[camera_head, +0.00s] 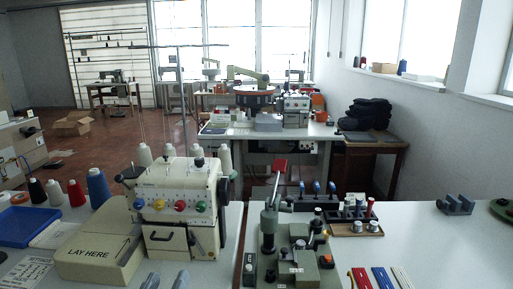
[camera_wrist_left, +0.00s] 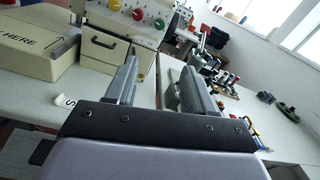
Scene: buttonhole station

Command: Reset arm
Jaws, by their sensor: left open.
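My left gripper (camera_head: 166,280) shows only as two grey fingertips at the bottom edge of the head view, in front of the cream sewing machine. In the left wrist view the gripper (camera_wrist_left: 160,75) has its two fingers well apart, with nothing between them. A grey-green machine (camera_head: 300,262) stands to the right of the gripper in the head view. It has an upright post (camera_head: 268,228) and a raised lever with a red end (camera_head: 279,166). In the wrist view the right finger hides part of this area. My right gripper is in neither view.
The cream sewing machine (camera_head: 180,205) and the beige "LAY HERE" box (camera_head: 100,250) stand left, beside thread cones and a blue tray (camera_head: 28,227). Coloured strips (camera_head: 383,278), a small spool tray (camera_head: 356,229) and a grey block (camera_head: 455,204) lie right. The right tabletop is mostly clear.

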